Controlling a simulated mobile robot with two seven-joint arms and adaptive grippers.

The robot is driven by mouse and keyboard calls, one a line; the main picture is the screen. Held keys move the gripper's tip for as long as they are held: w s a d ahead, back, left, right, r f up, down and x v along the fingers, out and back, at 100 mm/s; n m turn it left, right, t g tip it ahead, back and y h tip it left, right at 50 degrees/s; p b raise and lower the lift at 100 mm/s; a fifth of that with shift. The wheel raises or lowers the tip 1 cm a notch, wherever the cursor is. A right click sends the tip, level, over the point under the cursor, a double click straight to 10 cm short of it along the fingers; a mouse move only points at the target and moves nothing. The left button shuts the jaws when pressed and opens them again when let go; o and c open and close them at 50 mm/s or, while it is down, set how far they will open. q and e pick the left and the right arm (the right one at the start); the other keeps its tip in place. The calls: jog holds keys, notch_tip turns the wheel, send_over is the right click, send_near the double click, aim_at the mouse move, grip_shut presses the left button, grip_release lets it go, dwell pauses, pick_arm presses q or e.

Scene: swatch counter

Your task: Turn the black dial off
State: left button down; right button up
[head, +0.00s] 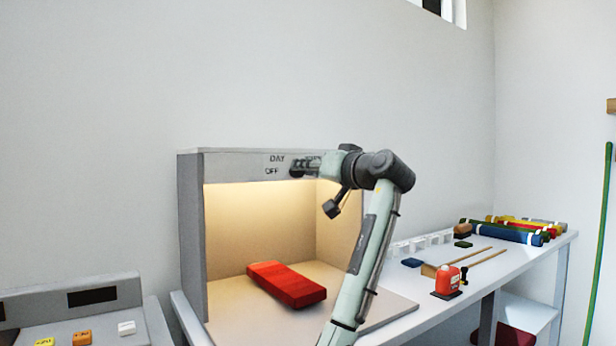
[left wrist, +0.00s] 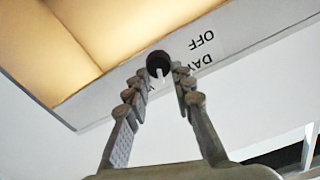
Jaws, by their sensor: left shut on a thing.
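The black dial (left wrist: 157,60) sits on the grey front strip of the light booth, with a small white pointer mark that points down in the left wrist view. The words OFF and DAY show upside down to its right there. My left gripper (left wrist: 159,72) has its fingertips on either side of the dial and is shut on it. In the head view my left gripper (head: 302,167) reaches the booth's top strip (head: 228,162), beside the words DAY and OFF. It hides the dial and most of the labels on the right. The booth glows warm inside. My right gripper is out of view.
A red folded cloth (head: 287,285) lies inside the booth. A grey unit (head: 72,308) with small coloured blocks stands at the left.

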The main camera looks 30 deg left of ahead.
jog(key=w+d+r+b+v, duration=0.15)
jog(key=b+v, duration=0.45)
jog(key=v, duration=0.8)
pick_arm(q)
jog(key=shift+s+a+f+n+b, duration=0.1)
jog(key=shift+s+f+n+b, duration=0.05)
jog(key=shift+n, duration=3.45)
jog(key=shift+s+f+n+b, duration=0.1)
jog(key=shift+s+n, duration=0.05)
jog(key=shift+n, duration=3.45)
jog(key=shift+s+a+f+n+b, duration=0.1)
jog(key=shift+s+f+n+b, duration=0.05)
jog(key=shift+n, duration=3.45)
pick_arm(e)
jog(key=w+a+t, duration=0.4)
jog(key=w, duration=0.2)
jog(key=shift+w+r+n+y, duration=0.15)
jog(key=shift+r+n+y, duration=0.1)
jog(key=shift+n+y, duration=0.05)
pick_arm(q)
jog(key=c, duration=1.3)
grip_release()
jog(key=shift+d, duration=0.1)
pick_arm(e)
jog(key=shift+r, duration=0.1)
